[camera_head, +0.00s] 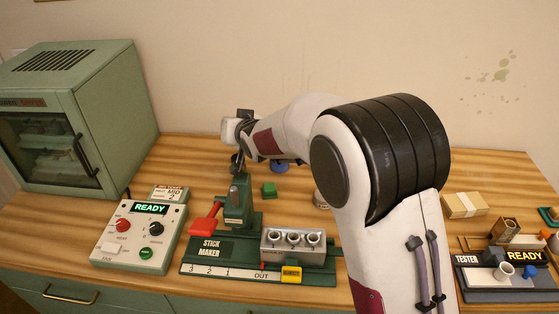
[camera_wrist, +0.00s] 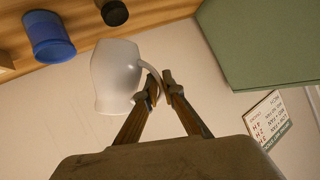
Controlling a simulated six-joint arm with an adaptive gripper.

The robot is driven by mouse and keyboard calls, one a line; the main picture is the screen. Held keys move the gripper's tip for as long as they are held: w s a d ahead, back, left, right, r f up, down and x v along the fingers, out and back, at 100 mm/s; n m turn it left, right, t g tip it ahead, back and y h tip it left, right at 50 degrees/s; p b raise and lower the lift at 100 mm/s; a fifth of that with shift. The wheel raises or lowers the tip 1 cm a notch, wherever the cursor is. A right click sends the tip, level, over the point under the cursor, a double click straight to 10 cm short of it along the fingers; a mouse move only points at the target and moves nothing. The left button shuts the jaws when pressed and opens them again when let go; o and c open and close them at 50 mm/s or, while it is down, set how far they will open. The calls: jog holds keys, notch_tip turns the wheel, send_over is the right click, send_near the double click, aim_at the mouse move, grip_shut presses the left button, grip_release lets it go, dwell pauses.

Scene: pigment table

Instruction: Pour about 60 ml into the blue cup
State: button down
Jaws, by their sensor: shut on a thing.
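In the wrist view, which is upside down, a pale grey-white jug (camera_wrist: 117,75) hangs by its handle in my gripper (camera_wrist: 161,84). The fingers are closed on the handle. The jug looks close to upright, with its mouth toward the picture's bottom; its contents are not visible. The blue cup (camera_wrist: 48,38) stands on the wooden table beyond the jug, apart from it. In the head view the blue cup (camera_head: 279,167) shows only partly below my forearm. My gripper (camera_head: 238,163) is small and dark there, and I cannot make out the jug.
A green dryer cabinet (camera_head: 80,115) fills the back left. A tester (camera_head: 510,275) stands at the right. A dark round thing (camera_wrist: 114,12) is near the cup.

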jog(key=shift+s+a+r+n+t+h+b, duration=0.15)
jog(key=shift+s+a+r+n+h+b, duration=0.1)
jog(key=shift+a+b, duration=0.2)
jog(key=shift+s+a+r+n+t+h+b, duration=0.15)
jog(key=shift+s+a+n+h+b, duration=0.15)
jog(key=shift+b, duration=0.25)
dwell(0.8)
jog(key=shift+s+a+r+n+t+h+b, duration=0.2)
jog(key=shift+a+r+n+b, duration=0.1)
jog(key=shift+a+r+b, duration=0.15)
jog(key=shift+s+a+r+n+t+h+b, duration=0.2)
jog(key=shift+a+r+n+b, duration=0.1)
jog(key=shift+r, duration=0.2)
jog(key=shift+s+a+n+t+h+b, duration=0.25)
jog(key=shift+a+n+t+b, duration=0.05)
jog(key=shift+a+n+b, duration=0.2)
dwell(0.3)
dwell(0.4)
dwell(0.4)
